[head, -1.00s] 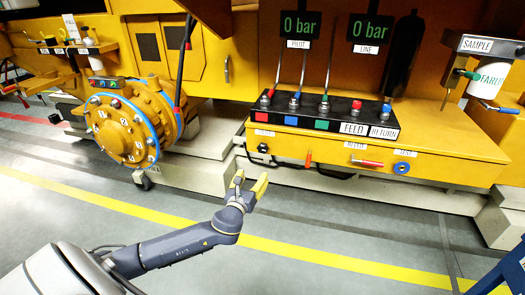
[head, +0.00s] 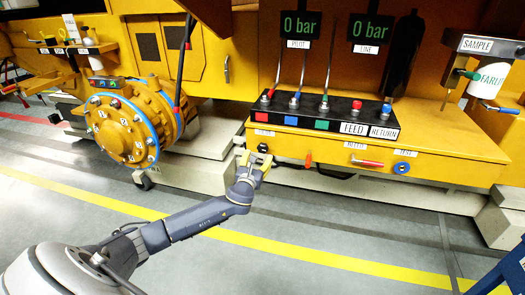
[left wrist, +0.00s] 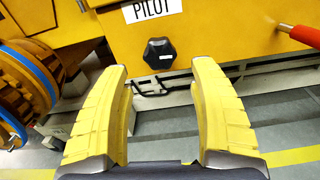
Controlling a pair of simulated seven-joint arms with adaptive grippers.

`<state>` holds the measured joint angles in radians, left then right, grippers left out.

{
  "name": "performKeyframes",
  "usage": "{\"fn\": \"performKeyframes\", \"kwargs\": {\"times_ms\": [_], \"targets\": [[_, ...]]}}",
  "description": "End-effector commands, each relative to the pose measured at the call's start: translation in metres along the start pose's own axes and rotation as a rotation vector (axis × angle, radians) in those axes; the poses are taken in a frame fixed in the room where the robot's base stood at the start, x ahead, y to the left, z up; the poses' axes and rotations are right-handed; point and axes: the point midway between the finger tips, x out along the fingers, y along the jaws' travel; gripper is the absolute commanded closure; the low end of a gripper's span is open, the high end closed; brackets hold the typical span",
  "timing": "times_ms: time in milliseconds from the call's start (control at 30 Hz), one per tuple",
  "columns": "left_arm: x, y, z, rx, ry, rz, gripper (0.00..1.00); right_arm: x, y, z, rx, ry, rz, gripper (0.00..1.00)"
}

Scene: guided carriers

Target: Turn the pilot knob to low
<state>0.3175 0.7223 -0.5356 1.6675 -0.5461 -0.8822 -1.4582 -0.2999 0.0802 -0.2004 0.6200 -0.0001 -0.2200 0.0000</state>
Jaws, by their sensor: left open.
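The pilot knob (left wrist: 159,53) is a black lobed knob on the yellow cabinet front, under a white PILOT label (left wrist: 152,9) in the left wrist view. In the head view the knob (head: 263,148) sits at the left end of the cabinet front. My left gripper (head: 256,158) is open just in front of and below the knob, its yellow fingers apart and empty. In the left wrist view the knob shows beyond and between the fingertips of the gripper (left wrist: 159,65), not touching them. My right gripper is not seen.
A red-handled lever (head: 367,163) and a blue round fitting (head: 402,168) are right of the knob. Hoses rise from the black manifold (head: 320,113) above. The PILOT display (head: 300,24) reads 0 bar. A large yellow flange (head: 120,130) stands left.

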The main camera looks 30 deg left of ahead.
Motion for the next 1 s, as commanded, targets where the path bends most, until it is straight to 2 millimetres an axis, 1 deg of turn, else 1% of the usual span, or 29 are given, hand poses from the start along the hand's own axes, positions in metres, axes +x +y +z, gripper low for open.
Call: {"fn": "performKeyframes", "kwargs": {"times_ms": [33, 200, 400, 633, 967, 1000], "targets": [[0.010, 0.000, 0.001, 0.000, -0.002, 0.002, 0.39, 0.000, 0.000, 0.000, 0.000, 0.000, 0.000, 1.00], [0.035, 0.000, 0.001, 0.000, -0.002, 0.001, 0.39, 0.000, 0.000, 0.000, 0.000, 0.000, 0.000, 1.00], [0.054, 0.000, 0.000, 0.000, -0.001, 0.001, 0.39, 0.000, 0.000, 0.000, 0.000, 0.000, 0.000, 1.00], [0.063, -0.001, 0.000, -0.001, 0.000, 0.000, 0.39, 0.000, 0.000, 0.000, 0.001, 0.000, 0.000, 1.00], [0.065, -0.001, 0.000, -0.001, 0.000, -0.001, 0.39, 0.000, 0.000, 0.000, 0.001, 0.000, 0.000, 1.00], [0.065, 0.000, 0.000, -0.001, 0.000, -0.001, 0.40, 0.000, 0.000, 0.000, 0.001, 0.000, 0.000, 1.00]]}}
